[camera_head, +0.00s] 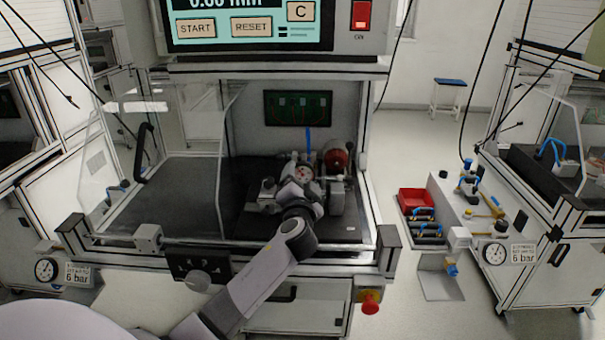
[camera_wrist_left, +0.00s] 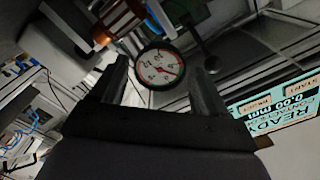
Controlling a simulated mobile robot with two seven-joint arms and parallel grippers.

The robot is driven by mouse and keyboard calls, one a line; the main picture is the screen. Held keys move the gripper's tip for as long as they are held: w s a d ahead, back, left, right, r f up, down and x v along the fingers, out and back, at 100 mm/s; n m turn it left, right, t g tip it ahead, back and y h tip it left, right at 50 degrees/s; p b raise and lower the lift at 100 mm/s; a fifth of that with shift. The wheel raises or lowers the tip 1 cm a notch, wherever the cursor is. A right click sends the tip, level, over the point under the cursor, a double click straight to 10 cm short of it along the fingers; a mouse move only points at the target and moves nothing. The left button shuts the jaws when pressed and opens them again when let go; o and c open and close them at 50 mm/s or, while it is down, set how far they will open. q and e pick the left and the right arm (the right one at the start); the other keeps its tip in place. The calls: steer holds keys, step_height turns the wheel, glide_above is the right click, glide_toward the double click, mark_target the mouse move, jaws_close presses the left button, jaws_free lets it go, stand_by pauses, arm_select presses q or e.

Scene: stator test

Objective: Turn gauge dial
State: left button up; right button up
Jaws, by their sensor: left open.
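The gauge dial (camera_head: 305,174) is a small round white face with red marks, inside the open test cell in the head view. My left gripper (camera_head: 298,187) reaches into the cell from the front, right at the dial. In the left wrist view its open fingers (camera_wrist_left: 158,78) stand to either side of the dial. I cannot tell whether they touch the rim. My right gripper is not in view.
A red and metal motor-like part (camera_head: 336,160) stands close right of the dial. The cell's dark floor (camera_head: 185,180) is free on the left. A display panel (camera_head: 250,28) hangs above. A clear door (camera_head: 100,165) stands open left. A red stop button (camera_head: 369,303) is at front right.

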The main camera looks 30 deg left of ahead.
arm_select(q)
steer(key=shift+x, duration=1.35)
